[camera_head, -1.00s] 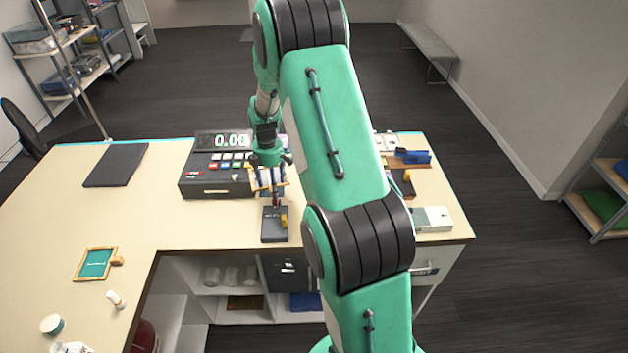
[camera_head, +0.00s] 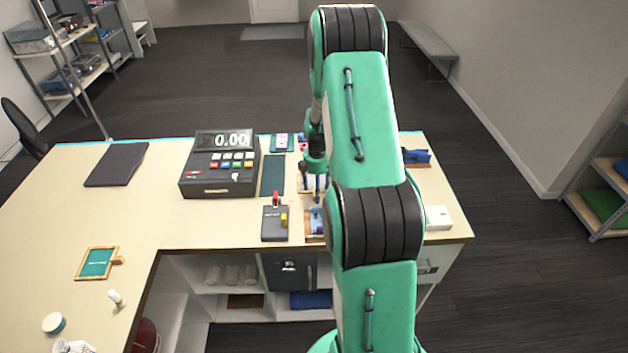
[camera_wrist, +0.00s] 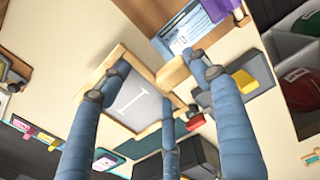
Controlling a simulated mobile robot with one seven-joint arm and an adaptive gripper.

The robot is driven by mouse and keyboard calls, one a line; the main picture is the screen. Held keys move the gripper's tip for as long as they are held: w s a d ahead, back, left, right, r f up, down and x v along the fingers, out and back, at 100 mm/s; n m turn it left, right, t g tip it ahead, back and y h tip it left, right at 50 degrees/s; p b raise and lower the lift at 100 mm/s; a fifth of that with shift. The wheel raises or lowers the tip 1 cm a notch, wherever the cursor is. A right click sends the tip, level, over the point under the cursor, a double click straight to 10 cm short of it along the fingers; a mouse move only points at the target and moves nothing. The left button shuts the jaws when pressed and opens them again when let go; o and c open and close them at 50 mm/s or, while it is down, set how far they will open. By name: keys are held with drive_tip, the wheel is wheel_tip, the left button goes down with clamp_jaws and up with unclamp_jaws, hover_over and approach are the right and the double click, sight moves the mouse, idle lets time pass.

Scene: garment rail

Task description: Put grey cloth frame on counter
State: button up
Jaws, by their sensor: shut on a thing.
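The grey cloth frame (camera_wrist: 140,102) is a small square wooden frame with a pale grey panel, a light mark and a stubby wooden handle. It lies between the blue fingers of my gripper (camera_wrist: 160,82) in the wrist view, which are shut on it. In the head view my gripper (camera_head: 315,182) is over the counter (camera_head: 215,225), right of the cash register. There my arm and fingers hide most of the grey frame. I cannot tell whether the frame touches the counter.
A wooden tray (camera_head: 314,238) is close by on the right. A green-panelled frame (camera_head: 97,263) lies on the left counter wing. The counter between is clear.

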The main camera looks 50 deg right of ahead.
drive_tip(key=shift+f, duration=1.95)
drive_tip(key=shift+w, duration=0.1)
drive_tip(key=w+d, duration=0.3)
drive_tip(key=w, duration=0.1)
drive_tip(key=w+d+f+p, duration=0.1)
drive_tip(key=w+d, duration=0.2)
drive_tip(key=w, duration=0.1)
drive_tip(key=w+d+p, duration=0.1)
drive_tip(key=w+d, duration=0.3)
drive_tip(key=shift+w+f, duration=0.2)
drive_tip(key=shift+f, duration=0.1)
drive_tip(key=shift+f+p, duration=0.55)
drive_tip(key=shift+f, duration=1.15)
drive_tip(key=shift+f, duration=0.1)
